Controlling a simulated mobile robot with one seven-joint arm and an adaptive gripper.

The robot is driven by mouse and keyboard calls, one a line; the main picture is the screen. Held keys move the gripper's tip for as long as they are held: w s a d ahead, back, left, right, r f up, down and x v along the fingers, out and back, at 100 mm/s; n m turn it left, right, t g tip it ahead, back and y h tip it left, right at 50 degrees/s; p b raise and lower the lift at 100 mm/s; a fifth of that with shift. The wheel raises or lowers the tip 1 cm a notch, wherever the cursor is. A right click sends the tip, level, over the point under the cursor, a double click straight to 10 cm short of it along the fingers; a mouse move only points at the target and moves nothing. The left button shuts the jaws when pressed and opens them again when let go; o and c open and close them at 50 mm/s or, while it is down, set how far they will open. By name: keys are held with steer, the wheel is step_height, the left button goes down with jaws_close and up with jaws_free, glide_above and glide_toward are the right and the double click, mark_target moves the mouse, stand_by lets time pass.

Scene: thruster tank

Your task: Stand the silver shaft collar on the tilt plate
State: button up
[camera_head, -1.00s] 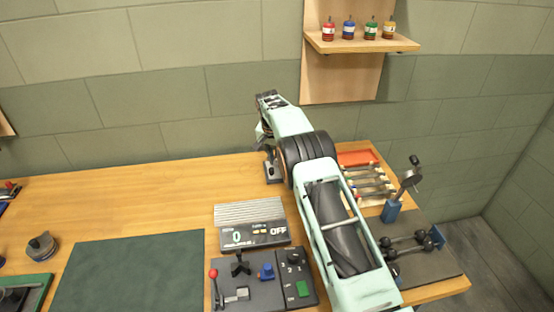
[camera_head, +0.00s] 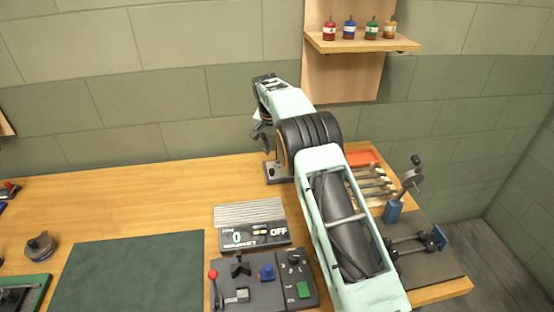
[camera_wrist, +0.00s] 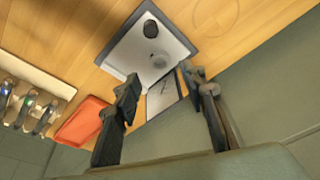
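My gripper (camera_wrist: 160,92) is open, with its two dark fingers apart and nothing seen between the tips. In the wrist view, a pale plate with a dark border (camera_wrist: 125,58) lies beyond the fingers. I cannot tell whether the disc is the silver shaft collar, or whether this plate is the tilt plate. In the head view, my gripper (camera_head: 260,138) is partly hidden by my wrist, above a dark stand base (camera_head: 279,172) at the back of the bench.
An orange-red tray (camera_head: 362,158) and a rack with several slim parts (camera_head: 372,186) are right of my arm; the tray also shows in the wrist view (camera_wrist: 82,121). A blue-based stand (camera_head: 393,211) rises at the right. The wall is close behind.

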steer(key=v, duration=0.6)
steer(key=shift+r+b, duration=0.2)
steer(key=shift+b, duration=0.1)
